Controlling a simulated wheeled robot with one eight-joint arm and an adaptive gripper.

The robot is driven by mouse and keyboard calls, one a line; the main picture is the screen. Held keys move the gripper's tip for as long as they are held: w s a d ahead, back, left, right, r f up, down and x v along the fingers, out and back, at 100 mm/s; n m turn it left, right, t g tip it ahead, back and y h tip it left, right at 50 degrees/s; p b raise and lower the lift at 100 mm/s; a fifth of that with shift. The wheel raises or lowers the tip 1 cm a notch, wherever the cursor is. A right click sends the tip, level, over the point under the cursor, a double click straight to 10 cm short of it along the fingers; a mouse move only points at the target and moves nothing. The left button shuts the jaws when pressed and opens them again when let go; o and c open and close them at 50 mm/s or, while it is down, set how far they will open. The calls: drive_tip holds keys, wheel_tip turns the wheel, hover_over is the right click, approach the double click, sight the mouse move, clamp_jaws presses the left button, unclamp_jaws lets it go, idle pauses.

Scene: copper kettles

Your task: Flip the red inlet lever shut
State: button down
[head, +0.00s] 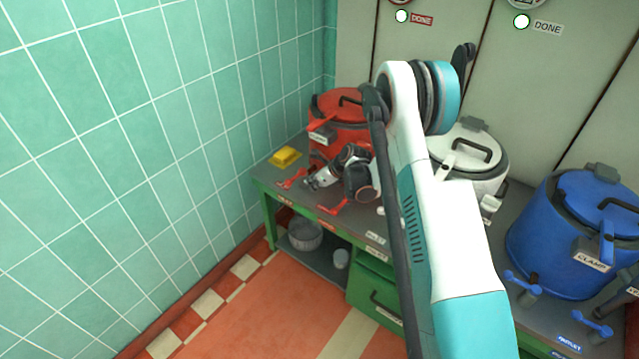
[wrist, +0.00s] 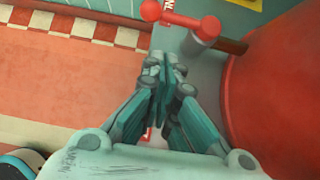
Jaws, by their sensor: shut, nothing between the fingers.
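A red lever (head: 293,179) sits on the left part of the bench, in front of the red kettle (head: 338,118). It also shows at the top of the wrist view (wrist: 182,22), as a bar with rounded ends on a grey stub. Its label is only partly readable but seems to mark the inlet. My gripper (head: 312,183) is low over the bench, just right of this lever. In the wrist view my gripper (wrist: 164,68) is shut and empty, its tips pointing at the lever with a small gap.
A second red lever (head: 333,207) sits right of my gripper, near the bench's front edge. The red kettle wall (wrist: 285,90) is close on the right in the wrist view. White (head: 462,165) and blue kettles (head: 575,230) stand further right.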

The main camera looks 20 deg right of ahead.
sight(296, 176)
drive_tip(key=w+a+f, duration=0.1)
drive_tip(key=w+a+f+b, duration=0.1)
drive_tip(key=w, duration=0.1)
drive_tip(key=shift+a+f, duration=0.1)
drive_tip(key=shift+a, duration=0.05)
drive_tip(key=shift+w+a+b, duration=0.35)
drive_tip(key=shift+w+b, duration=0.1)
drive_tip(key=shift+w, duration=0.1)
drive_tip(key=shift+a, duration=0.2)
